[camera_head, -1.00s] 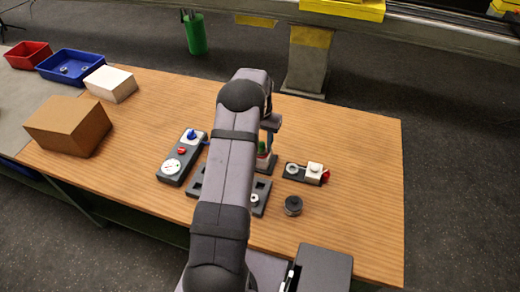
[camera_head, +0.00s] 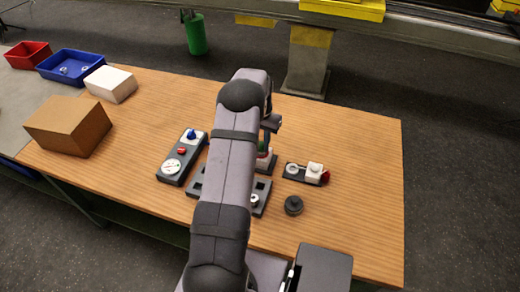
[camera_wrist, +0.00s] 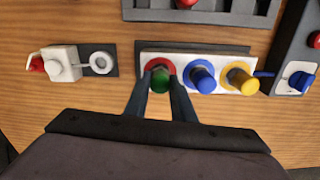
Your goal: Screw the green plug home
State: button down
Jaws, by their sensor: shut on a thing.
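The green plug (camera_wrist: 160,79) stands at the red ring (camera_wrist: 159,66) on a white panel (camera_wrist: 218,63), at its left end in the wrist view. My gripper (camera_wrist: 161,74) is shut on the green plug, one finger on each side. How deep the plug sits cannot be told. In the head view my arm hides most of the panel and the gripper.
A small base with a white block and red knob (camera_head: 314,172) is beside the panel. A dark round knob (camera_head: 293,205), a control box (camera_head: 172,168) and a dark slotted tray (camera_head: 262,198) lie near. A cardboard box (camera_head: 68,126) is far left. The right tabletop is clear.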

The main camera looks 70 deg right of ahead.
jog(key=m, duration=0.4)
jog(key=shift+m, duration=0.4)
jog(key=m, duration=0.4)
jog(key=shift+f+m, duration=0.1)
jog(key=shift+m, duration=0.9)
jog(key=c, duration=2.5)
grip_release()
jog(key=m, duration=0.2)
jog(key=shift+m, duration=0.3)
grip_shut()
jog(key=m, duration=0.5)
